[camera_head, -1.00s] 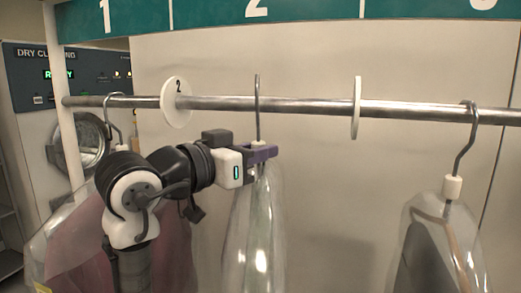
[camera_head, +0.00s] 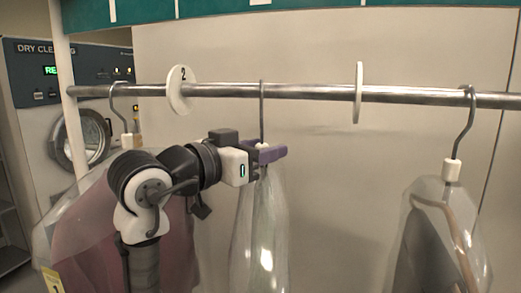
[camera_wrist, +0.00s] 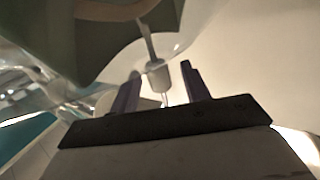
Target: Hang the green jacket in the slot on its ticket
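The bagged green jacket (camera_head: 260,225) hangs in clear plastic in the middle of the head view. In the wrist view its dark green cloth (camera_wrist: 75,35) shows. Its hanger hook (camera_head: 262,108) reaches the rail (camera_head: 320,93) between the "2" disc (camera_head: 180,90) and a second disc (camera_head: 358,93) seen edge-on; its top shows just above the bar. My gripper (camera_head: 265,153) is at the hanger's neck, below the rail. In the wrist view its fingers stand apart on both sides of the white collar (camera_wrist: 158,76), with gaps showing. The jacket's ticket is not visible.
A reddish bagged garment (camera_head: 85,240) with a yellow ticket (camera_head: 52,280) hangs at left, partly behind my arm. A dark bagged garment (camera_head: 430,240) hangs at right. The rail beyond the edge-on disc is bare up to that hanger. A dry-cleaning machine (camera_head: 30,90) stands behind at left.

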